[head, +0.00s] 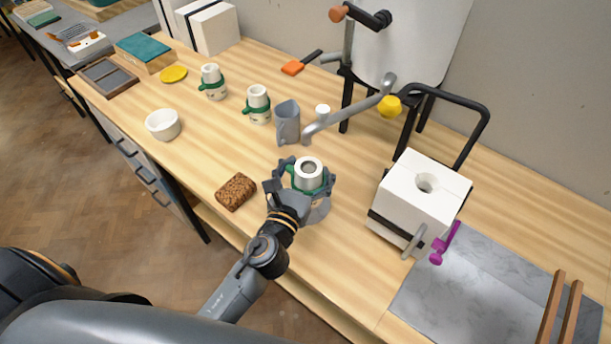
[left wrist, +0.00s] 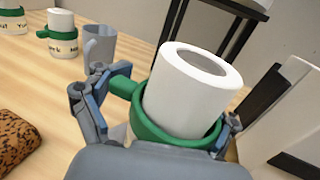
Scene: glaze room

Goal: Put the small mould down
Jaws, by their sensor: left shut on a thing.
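The small mould (head: 308,172), a white cylinder with a round opening in its top and a green band with a side lug, is in my left gripper (head: 303,180). The gripper's fingers are shut around the green band, and the mould stands nearly upright. In the left wrist view the mould (left wrist: 188,95) fills the middle, with a finger on each side of the band. Its underside is hidden, so I cannot tell whether it touches the bench (head: 345,235). My right gripper is not in view.
Two similar green-banded moulds (head: 212,82) (head: 257,104) and a grey jug (head: 288,122) stand behind. A brown sponge (head: 236,192) lies left of my gripper, a white bowl (head: 163,125) farther left. A white block mould (head: 420,200) stands right. Bare wood shows between bowl and sponge.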

